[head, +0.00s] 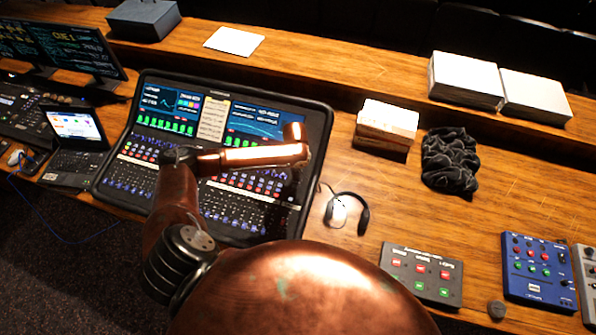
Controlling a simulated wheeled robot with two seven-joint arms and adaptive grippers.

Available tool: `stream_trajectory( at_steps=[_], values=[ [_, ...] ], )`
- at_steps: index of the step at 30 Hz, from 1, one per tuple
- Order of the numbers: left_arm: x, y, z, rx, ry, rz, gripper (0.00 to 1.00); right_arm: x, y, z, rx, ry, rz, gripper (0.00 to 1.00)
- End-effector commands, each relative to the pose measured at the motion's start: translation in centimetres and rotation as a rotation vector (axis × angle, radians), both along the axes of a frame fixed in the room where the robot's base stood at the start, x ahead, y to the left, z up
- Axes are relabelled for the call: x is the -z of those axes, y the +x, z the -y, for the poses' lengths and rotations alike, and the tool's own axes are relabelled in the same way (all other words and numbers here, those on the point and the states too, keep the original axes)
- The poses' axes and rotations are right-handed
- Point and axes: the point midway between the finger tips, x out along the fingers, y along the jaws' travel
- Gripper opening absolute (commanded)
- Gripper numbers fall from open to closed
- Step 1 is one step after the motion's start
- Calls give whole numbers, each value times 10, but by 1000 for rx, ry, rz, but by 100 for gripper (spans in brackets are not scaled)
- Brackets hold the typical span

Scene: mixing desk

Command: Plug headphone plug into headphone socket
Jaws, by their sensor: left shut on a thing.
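The headphones (362,218) lie on the wooden desk just right of the mixing console (318,122). A thin dark cable (323,188) shows beside them, toward my left gripper. My left arm reaches over the console, and my left gripper (298,168) is at the console's right part, small and mostly hidden by my wrist. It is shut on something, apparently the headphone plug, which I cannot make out. The headphone socket cannot be made out either. My right gripper is out of view.
A stack of books or papers (387,125) and a crumpled dark cloth (450,160) lie right of the console. A grey button box (422,274) and a blue pedal-like unit (539,268) are at the front right. A laptop (76,130) stands left. Bare desk surrounds the headphones.

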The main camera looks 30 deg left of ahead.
Motion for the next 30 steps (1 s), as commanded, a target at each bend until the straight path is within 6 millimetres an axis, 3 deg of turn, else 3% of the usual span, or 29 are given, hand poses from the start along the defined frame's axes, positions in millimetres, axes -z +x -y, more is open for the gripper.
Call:
stream_trajectory(
  at_steps=[8,9,18,26,30],
  values=[
    [6,0,0,0,1,0,0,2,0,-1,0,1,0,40],
    [6,1,0,0,1,0,12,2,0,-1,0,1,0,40],
    [5,0,0,0,1,0,31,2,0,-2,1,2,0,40],
    [4,1,0,0,0,0,31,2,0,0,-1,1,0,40],
    [-8,0,0,0,0,2,31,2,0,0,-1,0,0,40]
  ],
)
